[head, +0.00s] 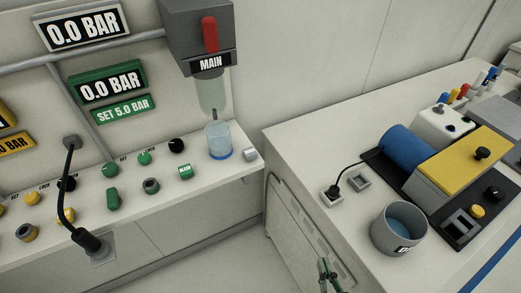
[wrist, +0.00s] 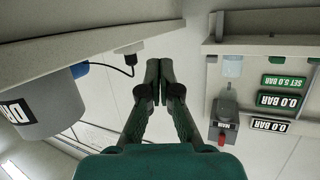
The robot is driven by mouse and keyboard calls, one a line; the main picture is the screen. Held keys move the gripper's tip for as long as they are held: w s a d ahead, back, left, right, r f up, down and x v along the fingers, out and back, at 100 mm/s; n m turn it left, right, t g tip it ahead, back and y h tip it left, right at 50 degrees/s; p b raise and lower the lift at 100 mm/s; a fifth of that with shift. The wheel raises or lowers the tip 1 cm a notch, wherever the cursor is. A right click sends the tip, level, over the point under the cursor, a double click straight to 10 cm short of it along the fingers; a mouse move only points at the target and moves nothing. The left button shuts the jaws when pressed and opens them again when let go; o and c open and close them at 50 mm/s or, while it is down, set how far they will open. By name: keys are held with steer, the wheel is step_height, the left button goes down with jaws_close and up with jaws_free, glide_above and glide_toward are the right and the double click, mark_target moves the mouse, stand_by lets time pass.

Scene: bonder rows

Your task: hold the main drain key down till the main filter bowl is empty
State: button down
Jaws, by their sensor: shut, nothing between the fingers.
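The main unit (head: 198,30) is a grey box with a red lever (head: 210,34) and a MAIN label, on the wall panel. Its pale translucent filter bowl (head: 211,95) hangs below; its liquid level is unclear. A clear cup with bluish contents (head: 218,141) stands beneath it. A small green key with white lettering (head: 185,171) sits on the ledge left of the cup; I cannot tell whether it is the drain key. My gripper (head: 327,268) is shut and empty, low in front of the right bench, away from the panel. The wrist view shows its fingers together (wrist: 159,68) and the main unit (wrist: 224,114) upside down.
Gauges read 0.0 BAR (head: 83,28) and SET 5.0 BAR (head: 123,109). The right bench holds a grey pot (head: 385,239) and a yellow-topped machine (head: 455,175). Floor (head: 225,250) is clear between.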

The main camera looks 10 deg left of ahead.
steer(key=w+a+r+n+g+y, duration=0.1)
steer(key=w+a+r+n+y, duration=0.4)
steer(key=w+a+r, duration=1)
steer(key=w+r, duration=0.1)
steer(key=w, duration=0.2)
steer(key=shift+w+r+g, duration=0.2)
steer(key=shift+r+g, duration=0.15)
steer(key=shift+g, duration=0.05)
glide_above(250, 154)
steer(key=shift+s+d+f, duration=0.15)
steer(key=shift+d+f, duration=0.05)
steer(key=shift+f, duration=0.4)
steer(key=shift+s+d+f, duration=0.15)
steer(key=shift+d+f, duration=0.05)
steer(key=shift+f, duration=0.4)
step_height(250, 154, down, 2)
steer(key=shift+f, duration=1)
